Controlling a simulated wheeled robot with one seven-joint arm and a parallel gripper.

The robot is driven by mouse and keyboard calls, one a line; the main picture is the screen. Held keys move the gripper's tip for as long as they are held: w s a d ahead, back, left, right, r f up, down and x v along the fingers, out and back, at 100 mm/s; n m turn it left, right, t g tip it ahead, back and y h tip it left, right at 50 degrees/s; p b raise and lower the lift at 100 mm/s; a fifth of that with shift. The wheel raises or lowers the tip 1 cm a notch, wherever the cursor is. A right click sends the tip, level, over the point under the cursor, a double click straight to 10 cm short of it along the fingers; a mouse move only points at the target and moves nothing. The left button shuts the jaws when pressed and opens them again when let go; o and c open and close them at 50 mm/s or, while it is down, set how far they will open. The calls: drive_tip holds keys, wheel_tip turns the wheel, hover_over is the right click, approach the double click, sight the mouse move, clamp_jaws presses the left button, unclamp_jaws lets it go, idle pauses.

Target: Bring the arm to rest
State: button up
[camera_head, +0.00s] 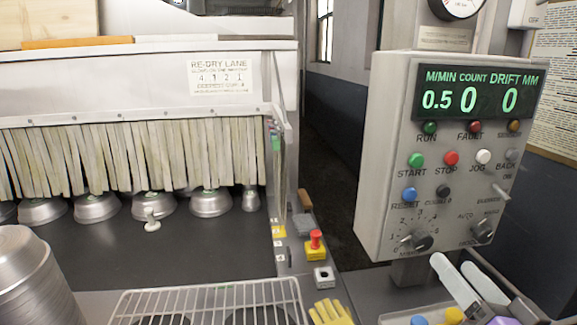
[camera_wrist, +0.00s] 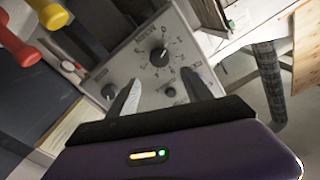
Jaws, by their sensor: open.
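My gripper (camera_head: 453,264) shows at the lower right of the head view, in front of the foot of the control panel. Its two pale fingers point up and to the left. In the wrist view the fingers of my gripper (camera_wrist: 160,90) stand well apart with nothing held between them. Beyond them is the tilted face of the control panel (camera_wrist: 146,67) with its knobs. I cannot tell the exact gap between fingertips and panel. Most of my arm is out of view.
The control panel (camera_head: 384,140) stands upright at right. Metal pans (camera_head: 97,207) sit on the dark belt (camera_head: 190,250) under a strip curtain (camera_head: 120,155). A wire rack (camera_head: 213,290), a yellow glove (camera_head: 330,312) and a red button (camera_head: 315,238) lie near the front. A stack of pans (camera_head: 25,275) stands left.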

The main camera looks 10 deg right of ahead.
drive_tip(key=s+a+f+n+g, duration=0.1)
drive_tip(key=s+a+f, duration=0.3)
drive_tip(key=s, duration=0.6)
drive_tip(key=s+a+f+n+g, duration=0.1)
drive_tip(key=s+a+f+n, duration=0.1)
drive_tip(key=s+f, duration=0.6)
drive_tip(key=s+a+f+n+g, duration=0.1)
drive_tip(key=s+a+f, duration=0.4)
drive_tip(key=s, duration=0.8)
drive_tip(key=shift+s+a+f+n+g, duration=0.3)
drive_tip(key=shift+f, duration=0.5)
